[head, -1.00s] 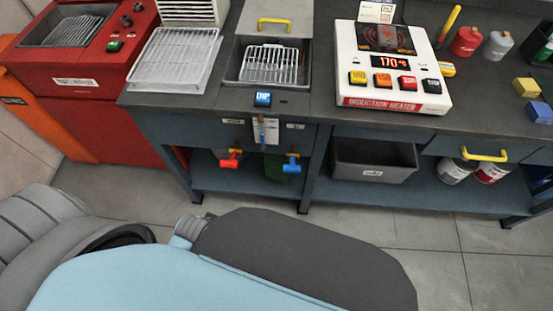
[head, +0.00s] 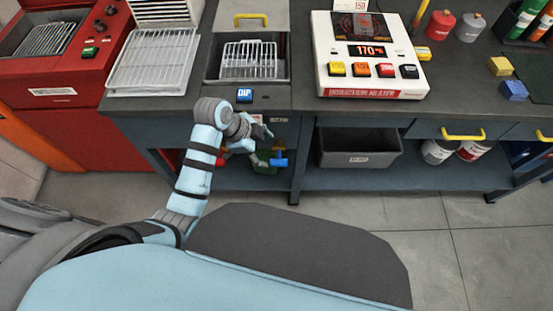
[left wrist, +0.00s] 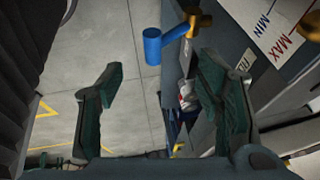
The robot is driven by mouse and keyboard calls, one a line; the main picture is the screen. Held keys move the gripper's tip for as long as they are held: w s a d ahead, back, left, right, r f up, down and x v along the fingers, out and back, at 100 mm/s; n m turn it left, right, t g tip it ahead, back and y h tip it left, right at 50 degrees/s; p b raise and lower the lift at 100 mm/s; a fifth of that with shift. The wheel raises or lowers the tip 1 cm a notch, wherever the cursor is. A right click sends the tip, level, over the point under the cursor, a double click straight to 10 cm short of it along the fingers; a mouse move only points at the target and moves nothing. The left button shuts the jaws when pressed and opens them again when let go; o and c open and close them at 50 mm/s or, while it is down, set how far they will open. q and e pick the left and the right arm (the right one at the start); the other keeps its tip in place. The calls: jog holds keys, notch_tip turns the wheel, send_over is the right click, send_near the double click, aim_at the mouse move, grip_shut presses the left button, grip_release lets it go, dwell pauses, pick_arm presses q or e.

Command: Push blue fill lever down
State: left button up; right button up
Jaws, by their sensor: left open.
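The blue fill lever (head: 280,163) is on the front of the bench below the dip basin, just right of my left gripper (head: 258,152). In the left wrist view its blue handle (left wrist: 152,46) shows at the top, with a brass valve body (left wrist: 196,20) beside it. My left gripper (left wrist: 160,85) is open and empty there, its dark green fingers spread wide. The lever stands beyond the fingertips, with no contact visible. A MIN/MAX gauge plate (left wrist: 275,28) shows at the upper right. My right gripper is in neither view.
The red lever is mostly hidden behind my left arm. A grey bin (head: 358,147) stands on the lower shelf to the right. The induction heater (head: 368,60) and the wire rack (head: 153,60) are on the bench top. The floor in front is open.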

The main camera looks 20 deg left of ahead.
aim_at(276, 159)
pick_arm(q)
jog(key=b+x, duration=0.3)
jog(key=x, duration=0.7)
jog(key=shift+d+f, duration=0.1)
jog(key=shift+f, duration=0.2)
grip_shut()
